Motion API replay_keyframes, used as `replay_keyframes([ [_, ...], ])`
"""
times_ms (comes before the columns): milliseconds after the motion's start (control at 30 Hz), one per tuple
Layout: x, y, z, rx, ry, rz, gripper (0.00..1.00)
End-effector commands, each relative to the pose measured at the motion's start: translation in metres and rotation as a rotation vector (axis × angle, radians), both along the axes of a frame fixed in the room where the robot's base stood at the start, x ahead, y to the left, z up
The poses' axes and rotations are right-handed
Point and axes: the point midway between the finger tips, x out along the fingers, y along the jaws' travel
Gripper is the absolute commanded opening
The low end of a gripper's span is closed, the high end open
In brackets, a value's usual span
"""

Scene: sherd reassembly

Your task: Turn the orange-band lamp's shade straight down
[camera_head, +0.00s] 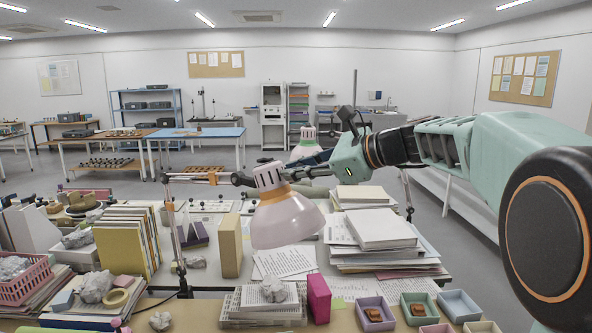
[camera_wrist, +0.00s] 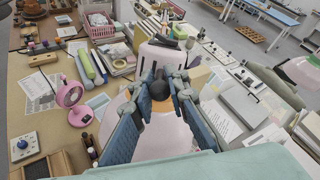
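The orange-band lamp has a pale pink shade (camera_head: 287,219), tilted with its rim slanting in the head view. My gripper (camera_head: 290,171) reaches in from the right, just behind the cap. Whether the fingers touch the knob is not clear.
A second lamp with a green band (camera_head: 308,133) stands behind. Paper and book stacks (camera_head: 375,229) are at the right, upright folders (camera_head: 125,250) at the left. A magenta box (camera_head: 318,298) and small coloured trays (camera_head: 459,305) lie in front.

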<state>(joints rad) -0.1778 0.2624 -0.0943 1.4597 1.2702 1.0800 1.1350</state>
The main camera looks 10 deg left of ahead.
Motion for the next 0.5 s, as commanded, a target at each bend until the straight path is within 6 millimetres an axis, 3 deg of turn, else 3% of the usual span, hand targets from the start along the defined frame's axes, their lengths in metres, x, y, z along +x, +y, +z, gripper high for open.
replay_keyframes([
  [267,0.0,0.0,0.0,0.0,0.0,0.001,0.0],
  [500,-0.001,-0.002,-0.013,0.039,-0.015,0.0,0.0],
])
